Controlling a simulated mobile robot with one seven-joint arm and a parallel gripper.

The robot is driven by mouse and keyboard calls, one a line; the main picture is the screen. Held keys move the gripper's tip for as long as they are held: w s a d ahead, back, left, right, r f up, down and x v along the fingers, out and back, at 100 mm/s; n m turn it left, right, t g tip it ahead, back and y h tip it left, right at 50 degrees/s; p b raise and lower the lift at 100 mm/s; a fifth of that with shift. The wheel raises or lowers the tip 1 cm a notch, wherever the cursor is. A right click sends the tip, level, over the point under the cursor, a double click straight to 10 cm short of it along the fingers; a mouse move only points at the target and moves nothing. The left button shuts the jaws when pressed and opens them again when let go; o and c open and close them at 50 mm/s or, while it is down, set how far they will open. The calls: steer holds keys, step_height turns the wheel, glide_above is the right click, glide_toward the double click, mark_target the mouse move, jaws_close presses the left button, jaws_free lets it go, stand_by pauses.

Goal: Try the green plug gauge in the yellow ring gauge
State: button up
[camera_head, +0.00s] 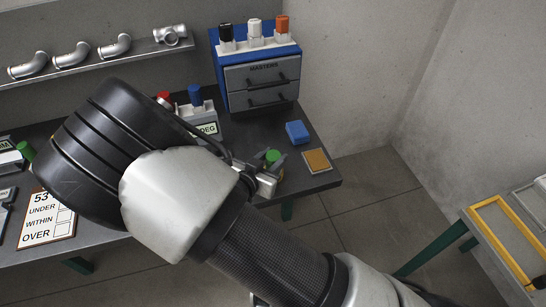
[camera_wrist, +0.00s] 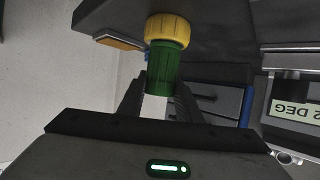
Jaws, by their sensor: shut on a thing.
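The green plug gauge (camera_wrist: 163,68) is between the fingers of my gripper (camera_wrist: 160,105) in the wrist view, its far end pointing at the yellow ring gauge (camera_wrist: 168,29). The ring is at the plug's far end, by the dark bench top; I cannot tell whether the plug is inside it or only against it. In the head view my gripper (camera_head: 266,182) is low over the bench's right part, shut on the plug, whose green top (camera_head: 272,156) shows. The ring is hidden there. A card (camera_head: 47,218) reading UNDER, WITHIN, OVER lies at the left.
An orange-brown pad (camera_head: 317,160) and a blue block (camera_head: 297,132) lie right of my gripper. A blue MASTERS drawer cabinet (camera_head: 262,85) stands behind. A DEG-labelled stand (camera_head: 205,128) is partly behind my arm. A yellow frame (camera_head: 505,240) lies on the right table.

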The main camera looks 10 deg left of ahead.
steer(key=shift+r, duration=0.15)
steer(key=shift+r+p, duration=1.25)
steer(key=shift+r, duration=0.15)
steer(key=shift+r+p, duration=2.05)
steer(key=shift+r, duration=0.4)
step_height(320, 180, up, 11)
steer(key=p, duration=0.5)
steer(key=shift+r+p, duration=0.2)
steer(key=shift+p, duration=0.15)
